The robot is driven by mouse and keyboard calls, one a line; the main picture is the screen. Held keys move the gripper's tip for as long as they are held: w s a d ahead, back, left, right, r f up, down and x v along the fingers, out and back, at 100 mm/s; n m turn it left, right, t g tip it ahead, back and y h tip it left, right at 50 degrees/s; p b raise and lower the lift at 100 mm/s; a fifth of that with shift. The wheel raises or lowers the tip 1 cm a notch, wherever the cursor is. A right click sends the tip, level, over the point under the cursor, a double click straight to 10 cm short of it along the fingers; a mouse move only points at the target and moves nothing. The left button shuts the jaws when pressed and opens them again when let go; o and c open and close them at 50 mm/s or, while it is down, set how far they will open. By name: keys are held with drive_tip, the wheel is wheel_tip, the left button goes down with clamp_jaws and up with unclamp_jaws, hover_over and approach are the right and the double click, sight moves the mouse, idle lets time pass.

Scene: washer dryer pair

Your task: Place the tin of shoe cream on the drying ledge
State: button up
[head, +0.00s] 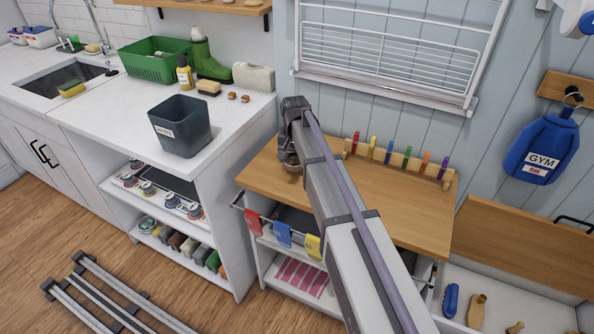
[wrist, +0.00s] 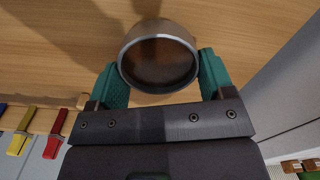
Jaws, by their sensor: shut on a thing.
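A round metal tin (wrist: 160,58) with a dark brown face shows in the wrist view. My gripper (wrist: 160,78) has its two teal fingers on opposite sides of the tin and is shut on it. Wooden surface (wrist: 50,60) lies behind the tin; whether they touch is unclear. In the head view my gripper (head: 291,160) is over the left end of the wooden worktop (head: 405,215), and the tin is hard to make out. A white wire drying rack (head: 385,50) is on the wall behind. I cannot tell which surface is the drying ledge.
A peg rail (head: 400,165) with several coloured pegs stands along the worktop's back. A grey bin (head: 182,128) and green basket (head: 155,62) stand on the white counter (head: 110,105) at left. Several tins (head: 165,198) sit on the shelf below. Coloured cloths (head: 284,234) hang at the worktop's front.

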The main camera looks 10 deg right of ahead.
sight(295, 160)
wheel_tip(295, 160, down, 3)
drive_tip(key=shift+f+b, duration=0.1)
drive_tip(key=shift+b, duration=0.7)
drive_tip(key=shift+r, duration=0.3)
drive_tip(key=shift+f, duration=0.15)
drive_tip(key=o, duration=0.5)
drive_tip(key=shift+f, duration=0.1)
drive_tip(key=o, duration=0.5)
drive_tip(key=shift+c, duration=0.2)
drive_tip(key=shift+r, duration=0.2)
